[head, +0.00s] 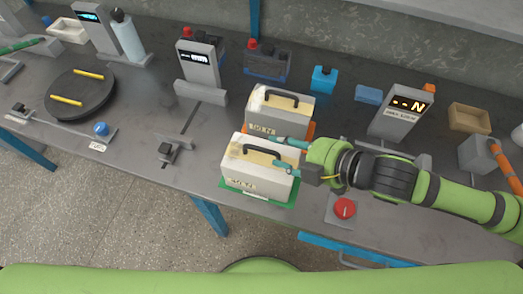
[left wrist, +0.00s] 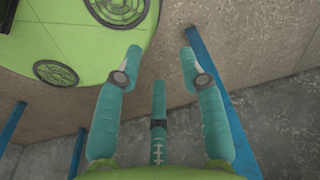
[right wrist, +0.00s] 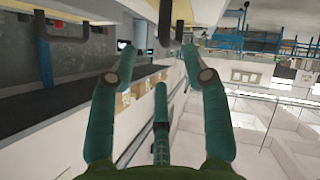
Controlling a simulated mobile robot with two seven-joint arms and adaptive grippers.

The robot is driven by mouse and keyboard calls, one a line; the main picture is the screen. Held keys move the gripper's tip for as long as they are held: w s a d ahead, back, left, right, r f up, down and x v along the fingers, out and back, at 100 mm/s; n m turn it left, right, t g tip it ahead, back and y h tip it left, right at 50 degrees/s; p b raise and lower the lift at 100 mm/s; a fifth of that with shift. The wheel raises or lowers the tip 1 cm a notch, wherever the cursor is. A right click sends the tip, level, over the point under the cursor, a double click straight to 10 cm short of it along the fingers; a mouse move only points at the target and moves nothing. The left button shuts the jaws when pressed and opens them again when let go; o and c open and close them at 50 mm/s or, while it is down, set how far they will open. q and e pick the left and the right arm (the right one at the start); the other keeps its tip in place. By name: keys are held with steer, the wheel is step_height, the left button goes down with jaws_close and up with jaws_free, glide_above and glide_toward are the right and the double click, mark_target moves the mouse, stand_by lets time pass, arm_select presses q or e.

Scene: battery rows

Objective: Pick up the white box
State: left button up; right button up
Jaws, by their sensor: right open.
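Two white boxes with dark top handles stand on the table. The front white box (head: 254,182) is on a green mat (head: 283,208); the rear white box (head: 284,103) is on an orange mat (head: 309,130). My right gripper (head: 276,151) is open at the front box's top, its fingers pointing left toward the handle (head: 262,151). In the right wrist view a dark handle (right wrist: 165,22) shows just ahead of the open right gripper (right wrist: 159,50); I cannot tell whether they touch. My left gripper (left wrist: 160,54) is open and empty, away from the boxes.
A red button (head: 344,208) lies right of the front box. A grey display stand (head: 402,116) is behind my right arm. A blue block (head: 323,79) and a dark battery unit (head: 266,64) stand behind the boxes. A black turntable (head: 82,98) is at left.

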mark_target(265, 149)
steer(key=a, duration=0.1)
steer(key=a+f+p, duration=0.1)
steer(key=a, duration=0.1)
steer(key=shift+w+f, duration=0.15)
steer(key=shift+w, duration=0.2)
steer(key=p+x, duration=0.1)
steer(key=x, duration=0.1)
steer(key=shift+w+a+f, duration=0.15)
steer(key=shift+f, duration=0.05)
steer(key=shift+w+a+f, duration=0.25)
steer(key=c, duration=0.7)
steer(key=shift+d, duration=0.1)
jaws_close()
arm_select(q)
steer(key=shift+g, duration=0.3)
steer(key=s, duration=0.1)
steer(key=s+r, duration=0.1)
steer(key=s, duration=0.1)
steer(key=s+r, duration=0.1)
steer(key=shift+s+a, duration=0.1)
steer(key=shift+s, duration=0.25)
arm_select(e)
steer(key=shift+r, duration=0.15)
